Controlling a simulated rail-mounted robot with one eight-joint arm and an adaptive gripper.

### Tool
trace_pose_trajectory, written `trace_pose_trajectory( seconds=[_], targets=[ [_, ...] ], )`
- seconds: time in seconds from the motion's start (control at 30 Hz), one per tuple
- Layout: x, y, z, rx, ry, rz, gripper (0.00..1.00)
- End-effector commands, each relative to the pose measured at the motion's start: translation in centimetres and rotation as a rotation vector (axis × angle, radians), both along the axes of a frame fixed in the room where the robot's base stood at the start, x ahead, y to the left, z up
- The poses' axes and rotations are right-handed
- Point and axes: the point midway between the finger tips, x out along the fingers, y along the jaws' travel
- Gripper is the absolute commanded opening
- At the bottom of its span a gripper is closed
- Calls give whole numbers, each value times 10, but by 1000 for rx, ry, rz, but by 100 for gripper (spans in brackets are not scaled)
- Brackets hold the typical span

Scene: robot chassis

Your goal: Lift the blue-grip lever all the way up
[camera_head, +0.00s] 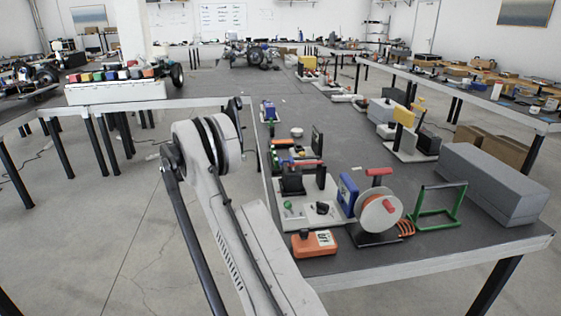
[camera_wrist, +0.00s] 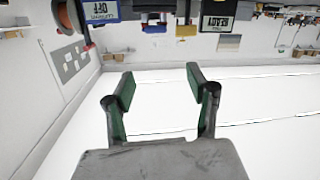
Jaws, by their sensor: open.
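I cannot clearly make out a lever with a blue grip in either view. A blue upright box (camera_head: 348,195) stands beside the reel on the table, and a smaller blue item (camera_head: 269,111) sits farther back near the table's left edge. My gripper (camera_wrist: 161,88) shows in the wrist view with its two green-padded fingers wide apart and nothing between them. That view is upside down: a blue-framed display reading OFF (camera_wrist: 101,10) and a display reading READY (camera_wrist: 217,23) appear inverted at its top. My gripper cannot be made out in the head view.
The dark table (camera_head: 430,248) carries a reel with a red handle (camera_head: 380,217), a green frame (camera_head: 438,208), an orange box (camera_head: 314,243), a white-based device (camera_head: 310,208) and a long grey case (camera_head: 490,183). Open floor lies left of the table.

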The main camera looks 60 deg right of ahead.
Motion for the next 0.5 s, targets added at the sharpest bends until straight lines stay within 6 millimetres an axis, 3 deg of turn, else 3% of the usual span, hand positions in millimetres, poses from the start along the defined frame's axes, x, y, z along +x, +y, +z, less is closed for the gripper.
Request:
trace_pose_trajectory(
  seconds=[0.2,0.5],
  targets=[
    [-5,-16,-31,-148,-28,-92,52],
    [-16,-26,-38,-190,-35,-116,52]
  ],
)
